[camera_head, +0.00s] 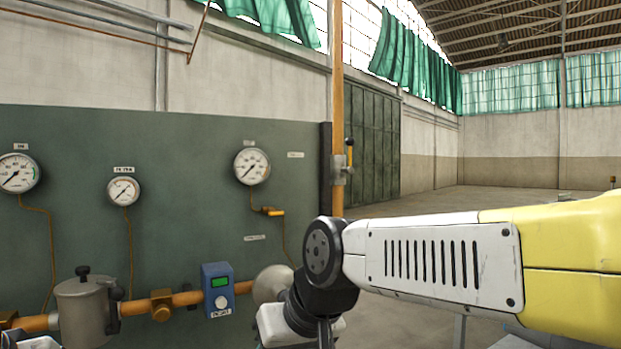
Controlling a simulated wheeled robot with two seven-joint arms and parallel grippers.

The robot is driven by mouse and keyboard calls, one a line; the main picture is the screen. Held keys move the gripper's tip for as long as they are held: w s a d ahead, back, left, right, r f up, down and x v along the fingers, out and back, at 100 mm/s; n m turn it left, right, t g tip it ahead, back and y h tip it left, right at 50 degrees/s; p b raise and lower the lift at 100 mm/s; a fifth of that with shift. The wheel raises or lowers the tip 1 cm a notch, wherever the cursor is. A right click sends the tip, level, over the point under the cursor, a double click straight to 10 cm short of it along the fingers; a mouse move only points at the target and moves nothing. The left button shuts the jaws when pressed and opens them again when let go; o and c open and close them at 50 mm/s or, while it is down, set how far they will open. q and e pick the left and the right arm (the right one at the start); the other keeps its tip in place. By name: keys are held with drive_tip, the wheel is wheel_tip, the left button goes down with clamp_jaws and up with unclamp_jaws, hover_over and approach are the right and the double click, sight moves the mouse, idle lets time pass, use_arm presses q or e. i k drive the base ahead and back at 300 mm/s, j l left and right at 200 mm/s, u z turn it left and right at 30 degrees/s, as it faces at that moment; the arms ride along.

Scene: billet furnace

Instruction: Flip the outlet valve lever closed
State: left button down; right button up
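A valve (340,170) sits on the vertical orange pipe right of the green panel. Its lever (349,153), yellow with a dark tip, stands upright along the pipe. No label for it is readable, so I cannot confirm it is the outlet valve. A second small valve with a yellow handle (272,212), lying level, is under the right gauge. My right arm comes in from the right and bends down at a dark wrist joint below the upright lever, apart from it in the picture. Its gripper end (318,332) is partly cut off; no clear fingers show. My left gripper is out of view.
The green panel (200,150) carries several round gauges. A horizontal orange pipe (188,298) with a metal canister (84,308) and a blue meter (218,290) runs low in front. My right forearm covers the lower right. Open floor (500,198) lies behind it.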

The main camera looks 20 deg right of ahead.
sight(351, 141)
drive_tip(key=z, duration=1.2)
